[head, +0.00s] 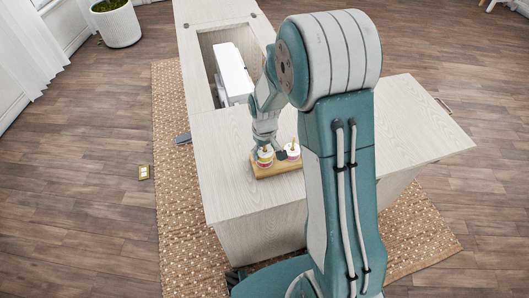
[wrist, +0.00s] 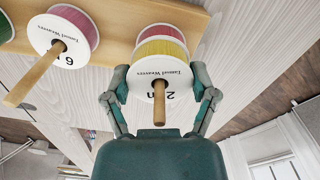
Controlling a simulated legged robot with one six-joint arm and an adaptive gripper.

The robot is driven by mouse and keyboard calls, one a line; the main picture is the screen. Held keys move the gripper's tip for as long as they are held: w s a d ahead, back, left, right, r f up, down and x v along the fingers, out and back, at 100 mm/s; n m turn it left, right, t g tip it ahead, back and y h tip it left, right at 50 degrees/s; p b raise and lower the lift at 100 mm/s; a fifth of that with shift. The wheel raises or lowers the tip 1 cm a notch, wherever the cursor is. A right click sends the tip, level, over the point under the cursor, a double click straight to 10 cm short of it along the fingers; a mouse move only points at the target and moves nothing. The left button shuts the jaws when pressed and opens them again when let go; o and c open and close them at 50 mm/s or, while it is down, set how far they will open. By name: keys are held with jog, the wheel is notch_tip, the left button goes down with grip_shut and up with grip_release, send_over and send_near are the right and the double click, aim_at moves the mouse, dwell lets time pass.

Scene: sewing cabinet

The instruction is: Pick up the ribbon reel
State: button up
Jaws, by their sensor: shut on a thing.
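A ribbon reel (wrist: 158,66) with a white face marked "Tassel Weavers" and a yellow band sits on a wooden peg in the wrist view. A pink band shows behind the yellow one on the same peg. My gripper (wrist: 159,80) has one finger on each side of this reel and is shut on it. In the head view, my gripper (head: 265,149) is at the left end of a wooden stand (head: 280,169), over the yellow and red reel (head: 264,158). Whether the reel is lifted off the stand cannot be told.
Another pink reel (wrist: 68,35) on its own peg is beside the held one, with a green reel (wrist: 5,27) at the edge. The stand rests on the pale cabinet top (head: 225,160). A white sewing machine (head: 233,72) sits in the cabinet opening. The right worktop (head: 415,125) is clear.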

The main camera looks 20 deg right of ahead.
notch_tip(320, 180, up, 10)
dwell(0.6)
jog(key=shift+r, duration=0.1)
